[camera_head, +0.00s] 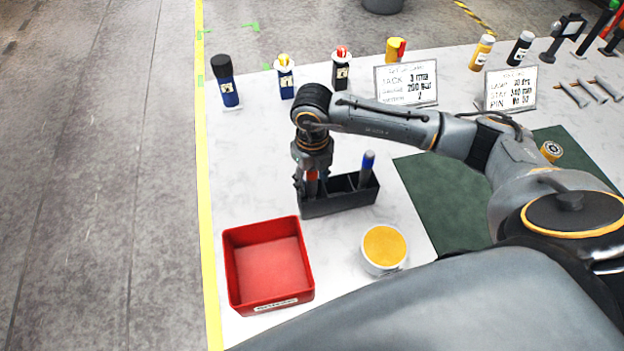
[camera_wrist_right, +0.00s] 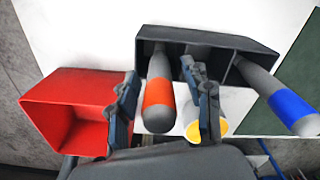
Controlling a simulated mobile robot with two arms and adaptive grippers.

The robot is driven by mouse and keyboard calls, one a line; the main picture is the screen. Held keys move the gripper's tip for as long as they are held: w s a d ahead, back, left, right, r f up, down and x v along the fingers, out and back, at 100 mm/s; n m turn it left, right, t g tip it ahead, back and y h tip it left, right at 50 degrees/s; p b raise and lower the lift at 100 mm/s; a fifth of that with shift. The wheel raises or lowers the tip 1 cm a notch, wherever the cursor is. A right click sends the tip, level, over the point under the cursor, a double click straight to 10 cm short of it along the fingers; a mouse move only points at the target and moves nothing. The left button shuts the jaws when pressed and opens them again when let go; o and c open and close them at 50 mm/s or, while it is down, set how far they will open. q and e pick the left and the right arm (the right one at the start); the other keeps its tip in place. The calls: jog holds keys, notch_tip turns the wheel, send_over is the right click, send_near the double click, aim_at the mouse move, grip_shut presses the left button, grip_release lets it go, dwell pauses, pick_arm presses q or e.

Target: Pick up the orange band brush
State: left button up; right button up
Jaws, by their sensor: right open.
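The orange band brush (camera_wrist_right: 158,92) stands in the left compartment of a dark divided holder (camera_wrist_right: 222,42), its grey handle with an orange band leaning toward the wrist camera. In the head view the orange band brush (camera_head: 312,182) is partly hidden by my right gripper (camera_head: 311,185), which is above the left end of the holder (camera_head: 340,203). In the right wrist view my right gripper (camera_wrist_right: 163,100) is open, with one finger on each side of the brush. I cannot tell whether a finger touches it. My left gripper is not in view.
A blue band brush (camera_head: 368,168) stands in the holder's right compartment. A red bin (camera_head: 306,262) and a round tub with a yellow top (camera_head: 384,249) are in front. A green mat (camera_head: 440,195) lies right. Sign cards (camera_head: 407,84) and bottles stand behind.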

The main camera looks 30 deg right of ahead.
grip_shut()
